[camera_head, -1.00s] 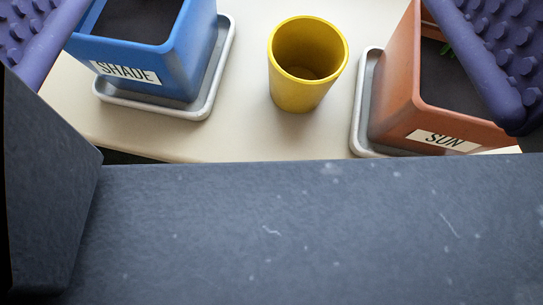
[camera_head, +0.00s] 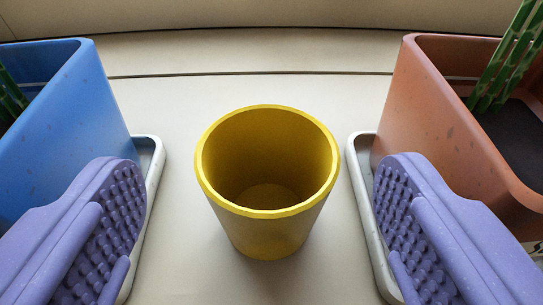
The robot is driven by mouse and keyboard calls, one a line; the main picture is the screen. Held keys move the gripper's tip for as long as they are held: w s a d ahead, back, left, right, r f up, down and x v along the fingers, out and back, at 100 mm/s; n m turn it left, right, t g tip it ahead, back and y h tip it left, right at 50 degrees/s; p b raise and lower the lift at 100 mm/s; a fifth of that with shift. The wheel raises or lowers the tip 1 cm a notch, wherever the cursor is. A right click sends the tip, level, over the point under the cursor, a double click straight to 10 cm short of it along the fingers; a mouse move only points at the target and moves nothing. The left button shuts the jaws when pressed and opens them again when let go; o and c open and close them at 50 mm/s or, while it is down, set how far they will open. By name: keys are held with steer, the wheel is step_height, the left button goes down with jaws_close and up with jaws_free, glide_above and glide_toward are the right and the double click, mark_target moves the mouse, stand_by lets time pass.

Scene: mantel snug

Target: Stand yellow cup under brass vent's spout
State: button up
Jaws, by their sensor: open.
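The yellow cup (camera_head: 268,235) stands upright and empty on a cream surface, in the middle of the view. My gripper (camera_head: 262,215) is open, with one purple studded finger on each side of the cup. Both fingers are apart from the cup, with a clear gap left and right. The fingertips are nearer the planters than the cup. No brass vent or spout is in view.
A blue planter (camera_head: 60,135) stands on a grey tray (camera_head: 150,165) at the left. A terracotta planter (camera_head: 430,120) with green stems stands on another tray (camera_head: 360,160) at the right. Both are close to my fingers. The surface behind the cup is clear up to a curved back wall (camera_head: 270,18).

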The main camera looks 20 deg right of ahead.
mark_target(267, 123)
steer(key=b+x, duration=0.2)
steer(key=x, duration=0.2)
steer(key=shift+d+f, duration=0.15)
steer(key=shift+f, duration=0.05)
steer(key=shift+w, duration=0.2)
steer(key=shift+r, duration=0.1)
steer(key=c, duration=1.2)
steer(key=shift+o, duration=0.2)
steer(key=shift+r, duration=0.1)
